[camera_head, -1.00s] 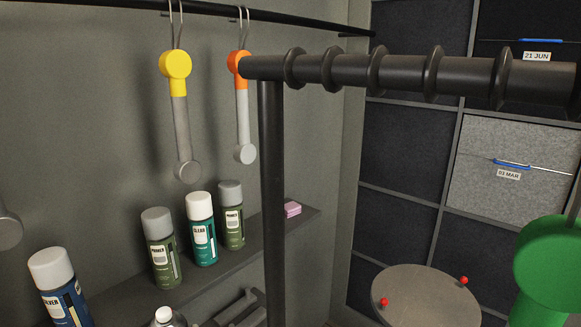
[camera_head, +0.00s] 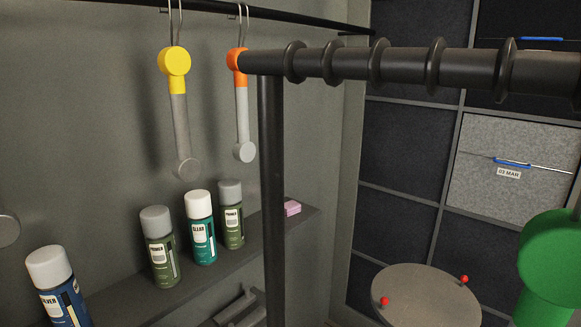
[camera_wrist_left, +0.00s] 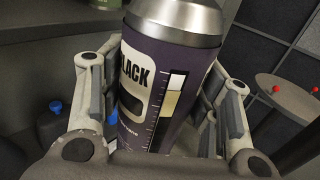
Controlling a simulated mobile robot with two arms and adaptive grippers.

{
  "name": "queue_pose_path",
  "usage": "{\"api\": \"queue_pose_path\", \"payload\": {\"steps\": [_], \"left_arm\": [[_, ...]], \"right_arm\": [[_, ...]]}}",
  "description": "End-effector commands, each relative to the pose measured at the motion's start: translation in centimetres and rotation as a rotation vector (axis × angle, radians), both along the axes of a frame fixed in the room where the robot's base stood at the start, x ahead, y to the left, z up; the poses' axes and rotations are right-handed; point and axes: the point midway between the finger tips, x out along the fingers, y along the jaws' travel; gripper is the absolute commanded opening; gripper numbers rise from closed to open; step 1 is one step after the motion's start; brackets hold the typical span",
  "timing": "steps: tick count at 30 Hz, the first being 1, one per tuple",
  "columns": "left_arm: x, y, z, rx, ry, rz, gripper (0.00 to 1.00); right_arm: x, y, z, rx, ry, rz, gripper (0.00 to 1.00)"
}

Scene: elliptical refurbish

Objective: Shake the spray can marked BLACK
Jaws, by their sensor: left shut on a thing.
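The spray can marked BLACK (camera_wrist_left: 165,85) fills the middle of the left wrist view. It has a dark purple-grey body, a silver shoulder and a white label reading BLACK. My left gripper (camera_wrist_left: 160,105) is shut on the can, with a finger on each side of its body. The can's top and bottom are cut off in this view. Neither the can nor my left gripper shows clearly in the head view. My right gripper is not in view.
A shelf (camera_head: 215,275) holds several other spray cans, among them SILVER (camera_head: 58,290), CLEAR (camera_head: 201,230) and PRIMER (camera_head: 160,248). A dark post (camera_head: 272,200) and a ribbed bar stand in front. A round table (camera_head: 425,298) with red knobs is at the lower right.

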Motion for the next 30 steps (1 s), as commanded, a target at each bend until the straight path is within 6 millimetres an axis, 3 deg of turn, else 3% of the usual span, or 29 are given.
{"api": "queue_pose_path", "payload": {"steps": [2,7,12,16,18,20,22,25,30], "left_arm": [[0.0,0.0,-2.6,-0.003,0.003,0.005,0.08],[0.0,0.0,-4.7,-0.004,-0.006,0.0,0.08],[0.1,-0.1,-1.3,0.001,-0.019,-0.009,0.08],[0.1,-0.1,3.7,0.0,-0.026,-0.008,0.08],[0.1,-0.1,4.8,0.0,-0.015,-0.006,0.08],[0.1,0.0,3.9,-0.002,-0.005,0.001,0.08],[-0.1,0.0,0.4,0.0,0.009,0.005,0.08],[0.0,0.0,-2.6,-0.003,0.002,0.005,0.08],[0.0,0.0,-4.7,-0.004,-0.006,0.0,0.08]], "right_arm": [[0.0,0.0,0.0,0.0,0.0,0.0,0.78],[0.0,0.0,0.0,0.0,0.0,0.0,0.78],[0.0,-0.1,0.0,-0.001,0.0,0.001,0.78],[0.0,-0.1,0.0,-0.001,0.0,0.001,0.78],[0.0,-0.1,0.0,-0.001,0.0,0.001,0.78],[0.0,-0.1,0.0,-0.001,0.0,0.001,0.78],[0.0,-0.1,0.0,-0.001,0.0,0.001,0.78],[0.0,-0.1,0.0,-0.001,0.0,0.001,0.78],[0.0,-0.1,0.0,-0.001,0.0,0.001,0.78]]}}
